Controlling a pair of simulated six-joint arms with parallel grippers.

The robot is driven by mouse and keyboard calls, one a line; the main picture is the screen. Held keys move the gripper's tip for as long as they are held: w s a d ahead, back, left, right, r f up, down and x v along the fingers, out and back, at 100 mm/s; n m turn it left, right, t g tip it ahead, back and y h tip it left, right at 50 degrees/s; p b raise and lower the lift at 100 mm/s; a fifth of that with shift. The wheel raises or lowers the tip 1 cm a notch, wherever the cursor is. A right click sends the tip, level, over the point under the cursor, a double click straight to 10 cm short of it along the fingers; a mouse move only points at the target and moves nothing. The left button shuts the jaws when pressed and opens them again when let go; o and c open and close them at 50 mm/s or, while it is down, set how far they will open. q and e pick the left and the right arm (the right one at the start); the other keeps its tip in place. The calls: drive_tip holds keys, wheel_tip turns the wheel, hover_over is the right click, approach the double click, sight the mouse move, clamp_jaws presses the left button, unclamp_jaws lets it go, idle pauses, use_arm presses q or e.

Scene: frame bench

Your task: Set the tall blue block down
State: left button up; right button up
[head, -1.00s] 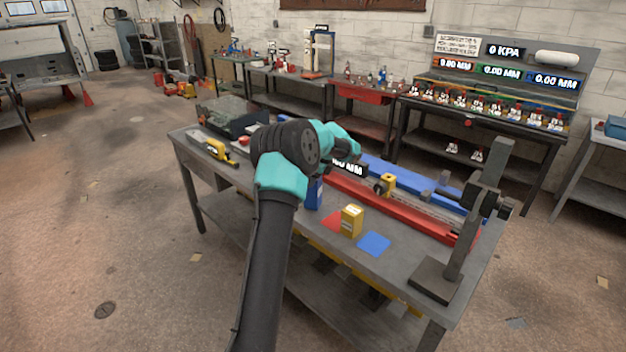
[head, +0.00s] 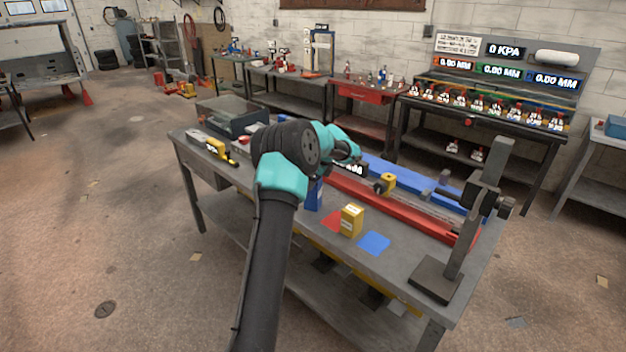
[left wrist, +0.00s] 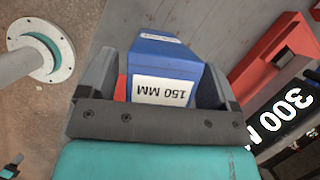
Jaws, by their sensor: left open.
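The tall blue block (head: 314,196) stands upright on the grey bench, partly hidden behind my left arm. It also shows in the left wrist view (left wrist: 165,58), with a white "150 MM" label. My left gripper (left wrist: 158,78) is open, one finger on each side of the block; a gap shows on the left side. In the head view its fingers are hidden by my arm. A red square (head: 332,220) lies on the bench beside the block's base. My right gripper is not in view.
A yellow block (head: 351,220) stands to the right of the blue one, with a blue square (head: 374,243) in front. Behind are a red rail (head: 400,208) and a blue rail (head: 400,175). A dark stand (head: 462,235) rises at the bench's right end.

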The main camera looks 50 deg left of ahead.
use_arm(q)
drive_tip(key=shift+r, duration=0.1)
drive_tip(key=v, duration=1.2)
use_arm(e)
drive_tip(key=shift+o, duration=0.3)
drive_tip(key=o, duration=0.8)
